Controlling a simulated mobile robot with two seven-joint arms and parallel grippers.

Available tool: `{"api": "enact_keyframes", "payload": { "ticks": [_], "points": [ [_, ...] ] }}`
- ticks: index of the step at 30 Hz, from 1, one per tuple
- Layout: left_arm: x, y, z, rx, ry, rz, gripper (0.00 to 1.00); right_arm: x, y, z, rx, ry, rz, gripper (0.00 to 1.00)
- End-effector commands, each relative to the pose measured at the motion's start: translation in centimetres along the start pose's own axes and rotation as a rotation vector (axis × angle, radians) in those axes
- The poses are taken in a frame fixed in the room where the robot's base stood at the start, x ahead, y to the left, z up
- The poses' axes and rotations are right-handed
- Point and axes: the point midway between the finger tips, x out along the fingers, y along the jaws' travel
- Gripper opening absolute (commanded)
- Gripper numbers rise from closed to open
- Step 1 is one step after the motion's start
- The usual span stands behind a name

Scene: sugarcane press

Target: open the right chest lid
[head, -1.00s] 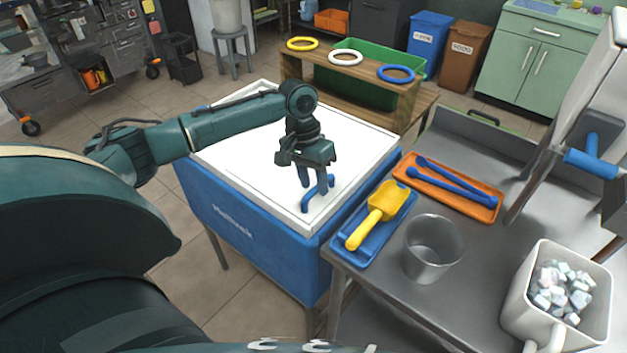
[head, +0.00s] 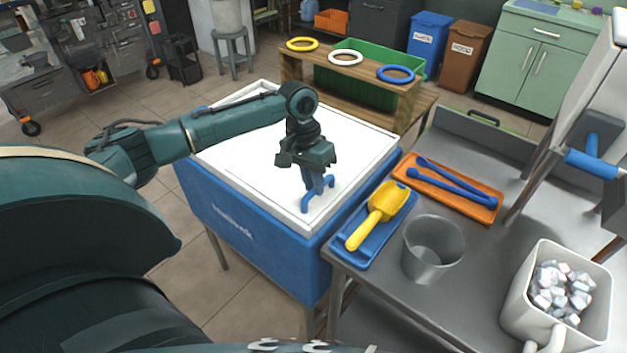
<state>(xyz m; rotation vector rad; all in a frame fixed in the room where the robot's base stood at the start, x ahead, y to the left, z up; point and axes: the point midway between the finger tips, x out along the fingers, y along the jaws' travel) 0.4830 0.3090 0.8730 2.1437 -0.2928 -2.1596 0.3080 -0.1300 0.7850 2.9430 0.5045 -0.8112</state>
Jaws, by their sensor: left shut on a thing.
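The blue chest (head: 250,235) stands in the middle with its white lid (head: 235,150) lying flat and closed on top. A blue handle (head: 308,203) sticks up near the lid's front right corner. My left gripper (head: 315,187) points down over that corner and is shut on the handle, its fingers hiding part of it. My right gripper is not in view.
A metal table at right holds a yellow scoop (head: 378,213) on a blue tray, an orange tray (head: 455,203) with blue utensils, a metal cup (head: 432,250) and a white pitcher (head: 520,310). A wooden shelf with rings (head: 345,59) stands behind the chest.

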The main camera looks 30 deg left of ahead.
Motion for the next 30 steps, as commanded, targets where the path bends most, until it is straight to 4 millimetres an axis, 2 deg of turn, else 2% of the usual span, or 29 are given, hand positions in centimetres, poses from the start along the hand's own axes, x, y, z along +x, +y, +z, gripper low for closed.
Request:
{"api": "enact_keyframes", "payload": {
  "ticks": [7,11,16,24,30],
  "points": [
    [-0.2,-0.5,0.0,-0.002,0.0,-0.001,0.0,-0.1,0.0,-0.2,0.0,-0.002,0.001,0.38],
    [-0.8,-2.1,0.0,-0.007,-0.001,-0.002,0.0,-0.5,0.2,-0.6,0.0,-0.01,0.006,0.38],
    [-1.6,-5.9,0.0,-0.011,-0.001,-0.002,0.0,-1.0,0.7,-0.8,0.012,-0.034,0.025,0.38],
    [-2.5,-12.2,0.0,-0.009,-0.001,0.0,0.0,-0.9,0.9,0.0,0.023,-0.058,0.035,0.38],
    [-3.0,-15.0,-0.1,-0.003,0.001,0.002,0.0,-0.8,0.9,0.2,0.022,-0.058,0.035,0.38]
  ]
}}
